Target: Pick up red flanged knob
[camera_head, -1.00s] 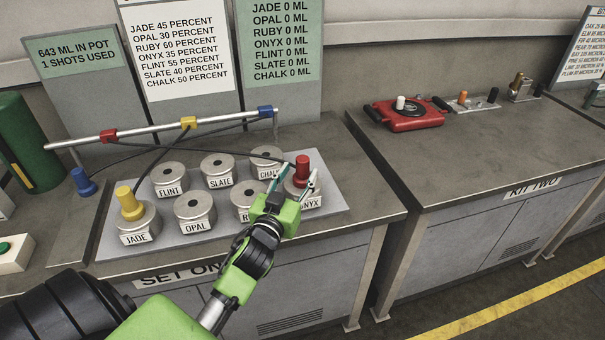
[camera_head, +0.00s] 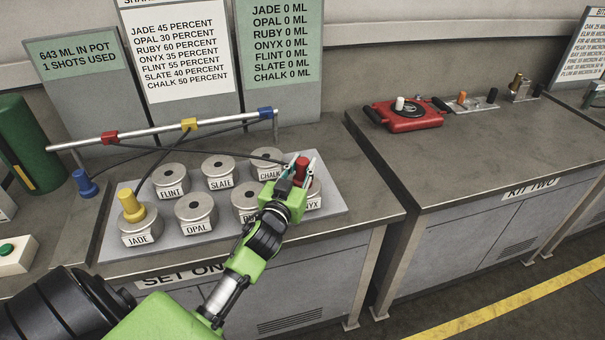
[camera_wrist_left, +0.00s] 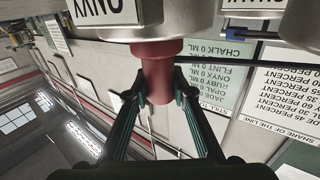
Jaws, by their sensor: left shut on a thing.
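The red flanged knob (camera_head: 302,168) stands upright on the metal pot labelled ONYX (camera_head: 313,197), at the right end of the plate. My left gripper (camera_head: 300,172) has its fingers on both sides of the knob and is shut on it. The left wrist view, which is upside down, shows the red knob (camera_wrist_left: 155,70) between the two dark green fingertips (camera_wrist_left: 160,92), its wide end still against the metal pot. The gripper hides part of the RUBY and ONYX pots. My right gripper is not in view.
Several labelled pots stand close by on the grey plate (camera_head: 235,232). A yellow knob (camera_head: 130,205) sits on the JADE pot. A blue knob (camera_head: 84,182) stands at the left. A metal rail (camera_head: 160,131) with cables runs behind. A red device (camera_head: 408,116) sits on the right bench.

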